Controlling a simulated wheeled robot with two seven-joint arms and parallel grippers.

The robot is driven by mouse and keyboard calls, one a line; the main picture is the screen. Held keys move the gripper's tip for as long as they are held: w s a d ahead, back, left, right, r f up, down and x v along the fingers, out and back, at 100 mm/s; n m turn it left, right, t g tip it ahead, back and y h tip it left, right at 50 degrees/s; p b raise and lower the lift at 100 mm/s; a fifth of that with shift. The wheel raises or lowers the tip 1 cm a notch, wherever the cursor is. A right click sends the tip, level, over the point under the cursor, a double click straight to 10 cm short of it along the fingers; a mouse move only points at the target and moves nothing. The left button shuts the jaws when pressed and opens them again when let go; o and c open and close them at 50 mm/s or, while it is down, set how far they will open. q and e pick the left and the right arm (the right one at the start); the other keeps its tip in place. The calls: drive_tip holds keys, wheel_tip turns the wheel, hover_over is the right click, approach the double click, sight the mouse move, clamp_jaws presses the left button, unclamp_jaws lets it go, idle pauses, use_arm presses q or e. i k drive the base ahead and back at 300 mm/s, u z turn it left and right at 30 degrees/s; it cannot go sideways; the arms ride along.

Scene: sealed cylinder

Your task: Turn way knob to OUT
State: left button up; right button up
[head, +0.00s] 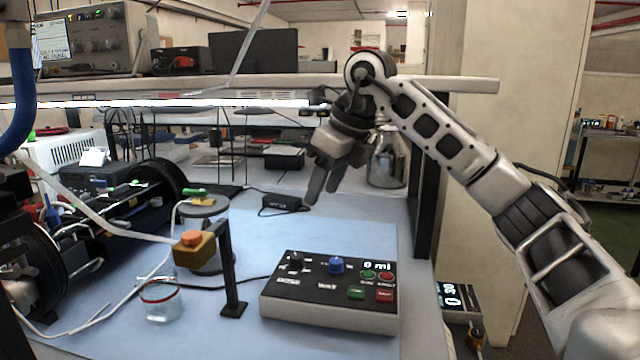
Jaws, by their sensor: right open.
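A control box (330,291) with a black sloped top stands on the blue mat. Its blue way knob (336,265) sits near the top middle, above a white label. A black knob (296,260) is to its left, and a small display reading "0 ml" with green and red buttons is to its right. Where the way knob points is too small to tell. My right gripper (322,182) is open and empty, above and behind the box, fingers pointing down, apart from the knob. My left gripper is not in view.
A black post (230,270) with an orange-topped brass block (194,246) stands left of the box. A glass beaker (161,299) with a red ring is nearby. A glass jar (386,165) stands behind my right gripper. A shelf (280,83) runs across the back.

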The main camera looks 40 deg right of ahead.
sight(335, 267)
drive_tip(key=k, duration=1)
